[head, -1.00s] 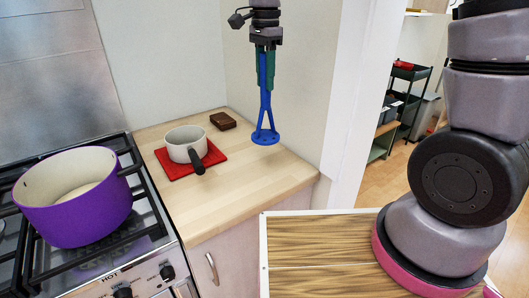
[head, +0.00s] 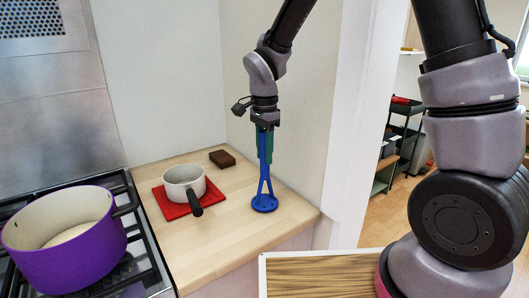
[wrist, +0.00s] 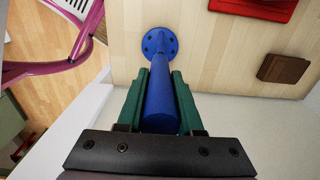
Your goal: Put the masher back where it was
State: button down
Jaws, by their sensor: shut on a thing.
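The blue masher (head: 265,203) hangs upright, its round foot down, over the right end of the wooden counter. My gripper (head: 264,158) is shut on its handle from above. In the wrist view the blue handle (wrist: 162,105) lies between the green fingers, and the round foot with holes (wrist: 159,46) shows against the counter. The foot is at or just above the surface; I cannot tell whether it touches.
A small white pot (head: 183,183) with a dark handle stands on a red mat (head: 171,208), left of the masher. A brown block (head: 222,158) lies behind. A purple pot (head: 66,245) sits on the cooker. Walls bound the counter behind and right.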

jog(key=c, duration=0.6)
grip_release()
jog(key=shift+f, duration=0.1)
jog(key=shift+o, duration=0.2)
notch_tip(320, 180, up, 12)
jog(key=shift+r, duration=0.15)
